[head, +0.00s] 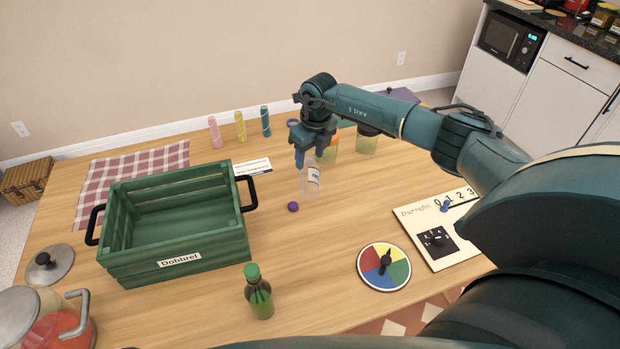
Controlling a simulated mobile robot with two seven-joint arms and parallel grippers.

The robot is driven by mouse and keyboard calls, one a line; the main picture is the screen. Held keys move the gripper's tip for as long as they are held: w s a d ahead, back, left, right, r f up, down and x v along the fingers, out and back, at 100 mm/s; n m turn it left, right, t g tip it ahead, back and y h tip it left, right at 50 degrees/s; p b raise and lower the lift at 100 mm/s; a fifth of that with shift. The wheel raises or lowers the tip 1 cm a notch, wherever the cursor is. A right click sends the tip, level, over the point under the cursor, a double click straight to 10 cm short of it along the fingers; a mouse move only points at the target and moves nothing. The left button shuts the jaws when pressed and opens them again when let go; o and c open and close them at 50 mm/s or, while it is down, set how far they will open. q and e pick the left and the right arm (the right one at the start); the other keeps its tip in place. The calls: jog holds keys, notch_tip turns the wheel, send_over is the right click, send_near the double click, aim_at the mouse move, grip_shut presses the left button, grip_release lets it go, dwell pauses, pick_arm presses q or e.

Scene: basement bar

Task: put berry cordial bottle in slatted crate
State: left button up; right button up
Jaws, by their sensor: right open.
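The slatted crate (178,262) is green, empty and open at the top, with black side handles and a "Dolibrel" label, on the left of the table. A pale clear bottle or jar (312,183) with a white label stands right of the crate; its text is too small to read. My right gripper (301,160) points down at its upper end, open, partly hiding it; I cannot tell if they touch. A dark green bottle (260,297) with a green cap stands in front of the crate. I cannot tell which is berry cordial. My left gripper is out of view.
A small purple round thing (293,206) lies near the clear bottle. A colour wheel (384,267) and number board (440,228) lie at right. Jars (366,140) stand behind my gripper.

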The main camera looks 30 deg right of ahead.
grip_shut()
dwell(0.5)
